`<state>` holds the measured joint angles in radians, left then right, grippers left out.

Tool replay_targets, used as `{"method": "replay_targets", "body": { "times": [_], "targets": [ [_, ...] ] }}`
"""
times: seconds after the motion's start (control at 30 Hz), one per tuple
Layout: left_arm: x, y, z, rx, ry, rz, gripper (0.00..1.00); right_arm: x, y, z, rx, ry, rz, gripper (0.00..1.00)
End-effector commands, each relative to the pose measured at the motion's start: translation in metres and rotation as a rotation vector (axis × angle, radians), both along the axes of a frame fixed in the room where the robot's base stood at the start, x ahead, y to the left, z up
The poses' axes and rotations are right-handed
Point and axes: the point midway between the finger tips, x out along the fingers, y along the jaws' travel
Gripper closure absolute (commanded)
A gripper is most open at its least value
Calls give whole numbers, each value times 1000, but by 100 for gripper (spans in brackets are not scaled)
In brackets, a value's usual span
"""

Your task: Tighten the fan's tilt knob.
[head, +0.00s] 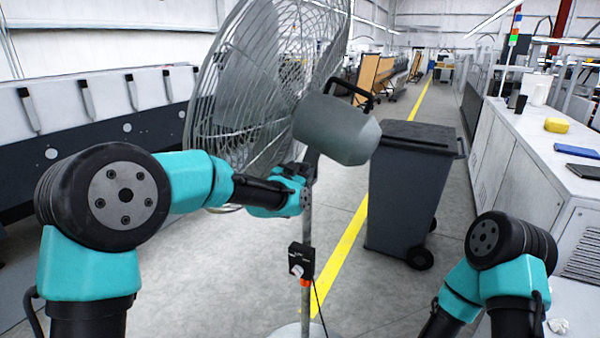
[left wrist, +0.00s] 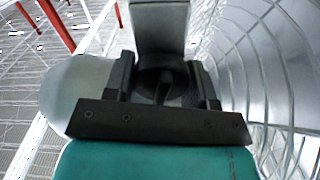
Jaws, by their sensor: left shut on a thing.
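The large grey pedestal fan (head: 240,100) stands upright in the middle of the head view, with its motor housing (head: 335,130) facing right and its pole (head: 307,222) below. My left gripper (head: 303,172) is at the joint between the fan head and the pole. In the left wrist view, a round black tilt knob (left wrist: 163,88) with a raised ridge sits between the two fingers of my left gripper, which is shut on it. In the head view the knob is hidden. My right arm shows at the lower right; its gripper is out of view.
A black control box (head: 301,262) with a light dial is on the pole, with a cable hanging. A dark wheeled bin (head: 412,190) stands behind the fan to the right. A white counter (head: 545,165) runs along the right side, holding a yellow item (head: 558,125).

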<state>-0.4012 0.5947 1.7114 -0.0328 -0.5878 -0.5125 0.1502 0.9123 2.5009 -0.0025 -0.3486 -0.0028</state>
Motion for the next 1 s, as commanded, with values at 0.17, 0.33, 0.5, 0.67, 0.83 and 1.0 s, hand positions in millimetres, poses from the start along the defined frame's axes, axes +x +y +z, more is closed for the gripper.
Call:
{"method": "replay_targets", "body": {
  "times": [0.17,0.33,0.5,0.67,0.83,1.0],
  "targets": [
    [0,-1,0,61,-29,0,73,0,0,0,0,0,0,59],
    [-1,-1,0,156,-74,0,73,0,0,0,0,0,0,59],
    [-1,-2,-1,272,-129,0,73,0,0,0,0,0,0,59],
    [-1,-2,-1,378,-180,0,73,0,0,0,0,0,0,59],
    [-1,-3,-2,467,-222,0,73,0,0,0,0,0,0,59],
    [-1,-3,-2,518,-246,0,73,0,0,0,0,0,0,59]
  ]
}}
